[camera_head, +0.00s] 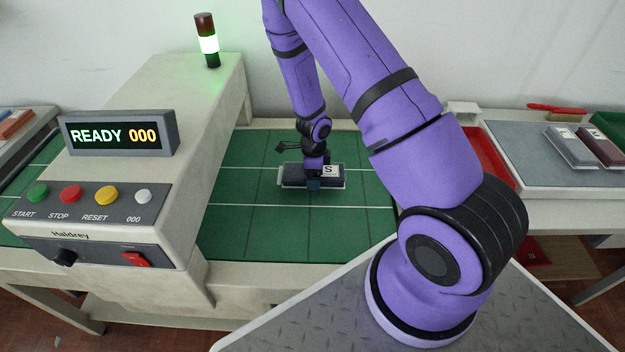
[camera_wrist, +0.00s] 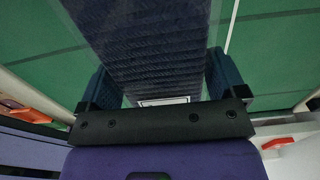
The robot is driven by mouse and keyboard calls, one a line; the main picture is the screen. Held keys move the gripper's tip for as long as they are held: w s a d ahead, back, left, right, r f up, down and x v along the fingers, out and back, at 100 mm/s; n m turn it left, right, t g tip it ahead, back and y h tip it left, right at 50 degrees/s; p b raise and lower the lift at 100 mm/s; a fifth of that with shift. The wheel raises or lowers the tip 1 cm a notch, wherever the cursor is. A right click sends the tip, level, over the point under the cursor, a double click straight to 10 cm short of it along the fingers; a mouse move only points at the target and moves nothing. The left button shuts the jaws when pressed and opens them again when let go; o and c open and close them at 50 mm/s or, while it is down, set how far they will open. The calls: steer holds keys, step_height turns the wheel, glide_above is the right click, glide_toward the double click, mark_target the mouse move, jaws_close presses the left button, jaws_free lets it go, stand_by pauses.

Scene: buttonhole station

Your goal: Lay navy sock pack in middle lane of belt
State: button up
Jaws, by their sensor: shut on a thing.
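The navy sock pack (camera_head: 298,176) is a dark blue pack in clear wrap with a white label marked S. It lies lengthwise across the picture at the middle lane of the green belt (camera_head: 255,230), between the white lane lines. My gripper (camera_head: 314,182) points down over the pack and is shut on it. In the wrist view the ribbed navy pack (camera_wrist: 150,45) runs between the two fingers of my gripper (camera_wrist: 162,88). I cannot tell whether the pack's underside touches the belt.
A machine housing with a READY 000 display (camera_head: 120,134) and a button panel (camera_head: 85,200) stands left over the belt. On the right, a grey mat (camera_head: 540,170) holds two packs (camera_head: 600,145), beside a red tray (camera_head: 484,150) and a brush (camera_head: 557,109). The front belt lane is clear.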

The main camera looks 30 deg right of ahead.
steer(key=shift+w, duration=0.25)
steer(key=shift+f, duration=1.7)
steer(key=shift+f, duration=0.1)
steer(key=o, duration=0.7)
